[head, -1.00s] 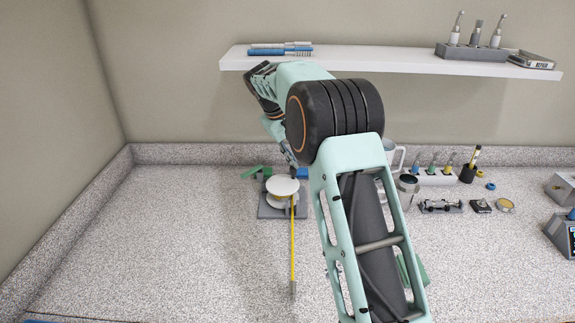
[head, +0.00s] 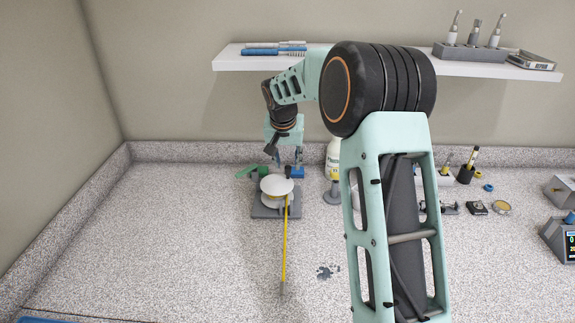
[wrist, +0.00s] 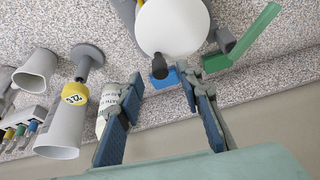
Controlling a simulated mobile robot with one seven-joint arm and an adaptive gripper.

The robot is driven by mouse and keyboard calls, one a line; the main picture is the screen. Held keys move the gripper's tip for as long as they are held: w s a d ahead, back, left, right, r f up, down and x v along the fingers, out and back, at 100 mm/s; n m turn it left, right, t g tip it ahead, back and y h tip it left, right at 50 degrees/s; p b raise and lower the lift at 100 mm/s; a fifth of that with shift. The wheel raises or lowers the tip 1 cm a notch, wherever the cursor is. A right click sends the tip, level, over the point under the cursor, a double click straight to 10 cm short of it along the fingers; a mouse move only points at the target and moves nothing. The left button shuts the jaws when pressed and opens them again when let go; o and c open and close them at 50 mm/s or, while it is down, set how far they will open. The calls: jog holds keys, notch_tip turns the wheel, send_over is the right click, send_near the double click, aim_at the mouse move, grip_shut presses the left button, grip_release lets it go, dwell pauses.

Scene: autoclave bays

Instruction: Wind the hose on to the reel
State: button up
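The reel (head: 277,186) has a white round top and stands on a grey base (head: 262,210); its white disc also shows at the top of the wrist view (wrist: 172,25). The yellow hose (head: 284,245) runs out straight from the reel toward the front of the counter. A dark upright knob (wrist: 181,70) stands at the disc's edge. My gripper (head: 286,160) is open above the back side of the reel. In the wrist view its two blue-padded fingers (wrist: 162,82) are apart, with the knob near the right fingertip. I cannot tell whether they touch.
A green piece (head: 252,170) and a blue block (head: 297,172) are by the reel. A white bottle (head: 333,158) stands to the right, partly behind my arm. A shelf (head: 370,61) runs along the wall above.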

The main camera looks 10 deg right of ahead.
aim_at(288, 167)
jog(key=shift+x, duration=1.5)
jog(key=shift+c, duration=0.3)
grip_shut()
